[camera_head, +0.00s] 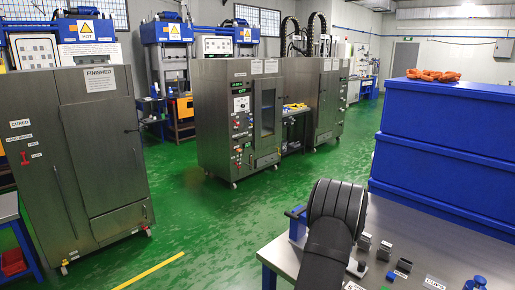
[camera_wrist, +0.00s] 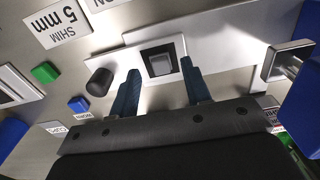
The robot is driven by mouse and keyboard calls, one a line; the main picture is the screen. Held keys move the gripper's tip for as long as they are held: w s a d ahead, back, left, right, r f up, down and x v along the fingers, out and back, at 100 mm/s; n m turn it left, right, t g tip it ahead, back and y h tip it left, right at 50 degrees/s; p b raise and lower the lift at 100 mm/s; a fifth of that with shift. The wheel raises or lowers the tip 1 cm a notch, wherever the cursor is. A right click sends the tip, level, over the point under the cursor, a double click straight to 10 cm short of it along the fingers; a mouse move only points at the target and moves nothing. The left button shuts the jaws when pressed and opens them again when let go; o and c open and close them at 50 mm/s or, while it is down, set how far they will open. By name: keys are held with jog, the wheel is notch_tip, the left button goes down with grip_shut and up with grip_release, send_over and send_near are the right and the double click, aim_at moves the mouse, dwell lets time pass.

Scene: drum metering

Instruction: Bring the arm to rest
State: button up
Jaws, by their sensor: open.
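My gripper (camera_wrist: 160,66) shows in the wrist view with its two dark blue fingers apart. Nothing is held between them. Beyond the fingertips, a small grey block (camera_wrist: 161,64) sits in a dark square frame on a pale metal strip. I cannot tell how far the fingers are from it. A black cylindrical knob (camera_wrist: 99,82) stands left of the left finger. In the head view the gripper fingers cannot be made out. A dark ribbed rounded form at the bench's left end may be part of my arm; I cannot tell.
The metal bench (camera_head: 430,245) carries small metal blocks (camera_head: 384,250) and labels. Large blue boxes (camera_head: 445,125) with orange gloves (camera_head: 433,75) on top stand behind it. The wrist view shows a "SHIM 5 mm" label (camera_wrist: 65,22), a green block (camera_wrist: 45,72) and a blue block (camera_wrist: 78,103).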

notch_tip(320, 180, down, 2)
jog(key=shift+f, duration=0.15)
jog(key=r, duration=0.5)
jog(key=shift+s+d+r, duration=0.15)
jog(key=shift+s+d, duration=0.1)
jog(key=s+d+r, duration=0.6)
jog(key=s+r, duration=0.1)
jog(key=s, duration=0.3)
jog(key=s+d+f+m, duration=0.1)
jog(key=s+d, duration=0.1)
jog(key=s, duration=1.2)
jog(key=s+d+f, duration=0.2)
jog(key=s, duration=1.1)
jog(key=w+a+f, duration=0.1)
jog(key=w, duration=0.2)
jog(key=w+a+f, duration=0.1)
jog(key=w+f, duration=0.1)
jog(key=w, duration=0.1)
jog(key=w+f, duration=0.2)
jog(key=w, duration=0.1)
jog(key=shift+a+f, duration=0.1)
jog(key=shift+a, duration=0.3)
jog(key=shift+w+a+f, duration=0.15)
jog(key=shift+w+f, duration=0.15)
jog(key=shift+w, duration=0.2)
